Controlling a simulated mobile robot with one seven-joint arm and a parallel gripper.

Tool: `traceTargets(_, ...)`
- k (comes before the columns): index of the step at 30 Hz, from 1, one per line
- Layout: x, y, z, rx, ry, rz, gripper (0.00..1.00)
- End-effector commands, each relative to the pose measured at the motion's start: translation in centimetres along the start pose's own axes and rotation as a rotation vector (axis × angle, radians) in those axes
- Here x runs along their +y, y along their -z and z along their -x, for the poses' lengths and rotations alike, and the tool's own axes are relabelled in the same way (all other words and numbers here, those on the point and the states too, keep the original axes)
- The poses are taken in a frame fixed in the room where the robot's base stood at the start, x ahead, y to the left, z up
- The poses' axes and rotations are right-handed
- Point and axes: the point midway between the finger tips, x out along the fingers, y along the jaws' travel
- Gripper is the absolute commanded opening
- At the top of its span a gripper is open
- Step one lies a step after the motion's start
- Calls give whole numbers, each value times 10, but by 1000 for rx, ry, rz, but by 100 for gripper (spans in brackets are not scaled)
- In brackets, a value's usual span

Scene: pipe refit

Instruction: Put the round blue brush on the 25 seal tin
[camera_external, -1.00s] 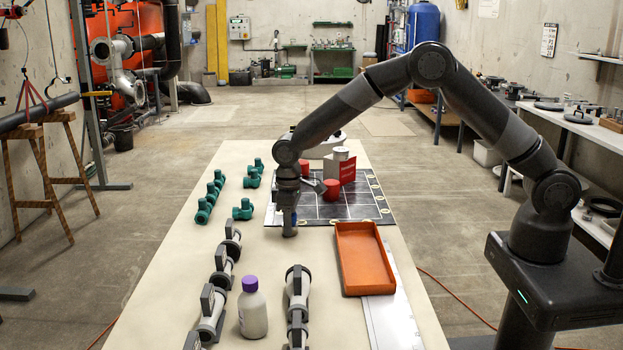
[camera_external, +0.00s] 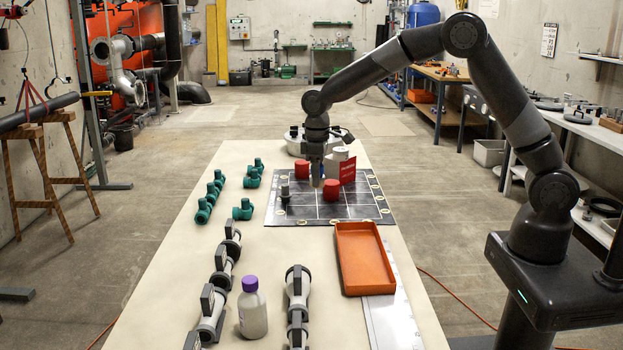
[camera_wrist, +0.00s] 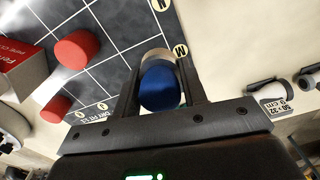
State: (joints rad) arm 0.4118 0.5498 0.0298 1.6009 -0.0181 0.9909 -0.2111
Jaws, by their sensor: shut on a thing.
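My gripper (camera_external: 316,184) is shut on the round blue brush (camera_wrist: 162,88), whose blue end faces the wrist camera; a pale part shows beyond it. My gripper is over the dark gridded mat (camera_external: 352,208), between two red cylindrical tins, one left and behind (camera_external: 301,170), one right and in front (camera_external: 332,190). In the wrist view red cylinders show at the left, a larger one (camera_wrist: 77,48) and a smaller one (camera_wrist: 56,108), both apart from the brush. I cannot read a 25 on any tin.
A small dark object (camera_external: 285,192) stands on the mat's left. An orange tray (camera_external: 364,258), a purple-capped bottle (camera_external: 252,308) and green fittings (camera_external: 242,210) are on the table.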

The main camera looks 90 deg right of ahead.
Motion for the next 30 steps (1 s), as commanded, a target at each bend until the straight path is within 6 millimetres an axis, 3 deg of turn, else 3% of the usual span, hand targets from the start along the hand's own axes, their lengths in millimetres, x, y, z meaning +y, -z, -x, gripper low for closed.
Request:
traceTargets(5, 10, -3, 5, 1, 0, -2, 16)
traceTargets(8, 28, -6, 12, 0, 0, -10, 16)
traceTargets(17, 134, -33, 53, 2, 4, -40, 16)
traceTargets(24, 221, -76, 92, 3, 3, -66, 16)
traceTargets(30, 280, -117, 120, 2, 1, -86, 16)
